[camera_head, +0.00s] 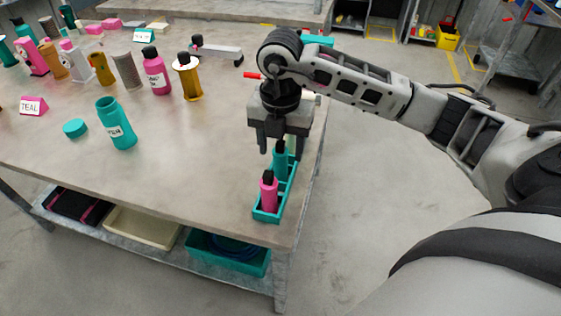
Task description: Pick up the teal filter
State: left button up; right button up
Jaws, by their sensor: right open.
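A teal cylinder with a dark top (280,160), which looks like the teal filter, stands upright in a narrow teal tray (267,217) at the table's right edge. A pink bottle with a black cap (268,192) stands in the same tray, nearer to me. My right gripper (278,147) points down over the teal cylinder. It is open, with its fingers around the cylinder's upper part; I cannot tell whether they touch it. The gripper hides some of the tray's far end. My left gripper is not in view.
An open teal bottle (117,125) and a teal lid (75,128) are on the table. A pink card reading TEAL (33,106) stands at left. Several bottles and cylinders, including a pink bottle (156,72) and an amber one (188,77), stand farther back. The front middle is clear.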

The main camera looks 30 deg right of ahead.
jog(key=shift+f, duration=1.1)
jog(key=c, duration=1.1)
jog(key=shift+o, duration=0.2)
